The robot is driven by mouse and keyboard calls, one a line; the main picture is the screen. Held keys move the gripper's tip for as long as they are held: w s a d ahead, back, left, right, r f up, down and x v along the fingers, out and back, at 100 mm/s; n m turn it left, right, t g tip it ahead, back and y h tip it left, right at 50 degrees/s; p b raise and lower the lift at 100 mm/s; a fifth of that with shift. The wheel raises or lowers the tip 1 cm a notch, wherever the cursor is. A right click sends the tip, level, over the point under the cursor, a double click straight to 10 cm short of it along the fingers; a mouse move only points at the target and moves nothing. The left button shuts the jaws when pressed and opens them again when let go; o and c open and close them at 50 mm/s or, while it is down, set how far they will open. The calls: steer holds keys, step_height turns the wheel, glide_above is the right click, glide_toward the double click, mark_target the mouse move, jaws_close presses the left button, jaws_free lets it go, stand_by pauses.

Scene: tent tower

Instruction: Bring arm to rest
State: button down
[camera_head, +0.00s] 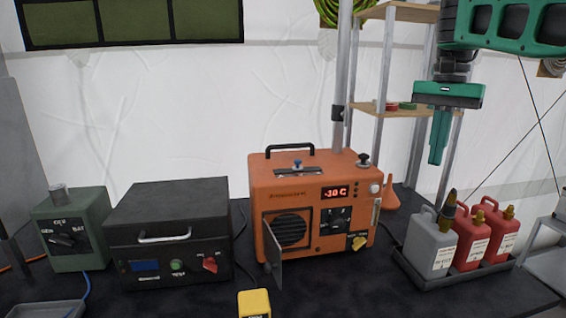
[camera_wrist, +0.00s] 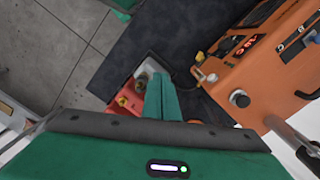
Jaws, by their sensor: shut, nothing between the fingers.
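My arm comes in at the upper right of the head view. My gripper (camera_head: 437,150) is green, points down and has its fingers together with nothing between them. It hangs above and behind the tray of jerrycans, to the right of the orange heater unit (camera_head: 300,190). In the wrist view my gripper (camera_wrist: 160,85) shows its closed fingers in front of the jerrycans, with the orange unit at the upper right.
A grey jerrycan (camera_head: 430,243) and two red jerrycans (camera_head: 470,236) stand in a black tray (camera_head: 455,278). A metal pole (camera_head: 342,75) and a shelf (camera_head: 400,107) stand behind. A black box (camera_head: 165,235) and a green switch box (camera_head: 70,228) are at left.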

steer(key=s+d+f, duration=0.5)
steer(key=s+d, duration=0.1)
steer(key=s, duration=0.2)
steer(key=s+d+f+n, duration=0.1)
steer(key=s+f+n, duration=0.1)
steer(key=s+f, duration=1.7)
steer(key=s, duration=0.2)
steer(key=shift+s+d+n+t, duration=0.25)
steer(key=shift+s+n+t, duration=0.15)
steer(key=shift+w+f, duration=0.3)
steer(key=shift+w, duration=0.35)
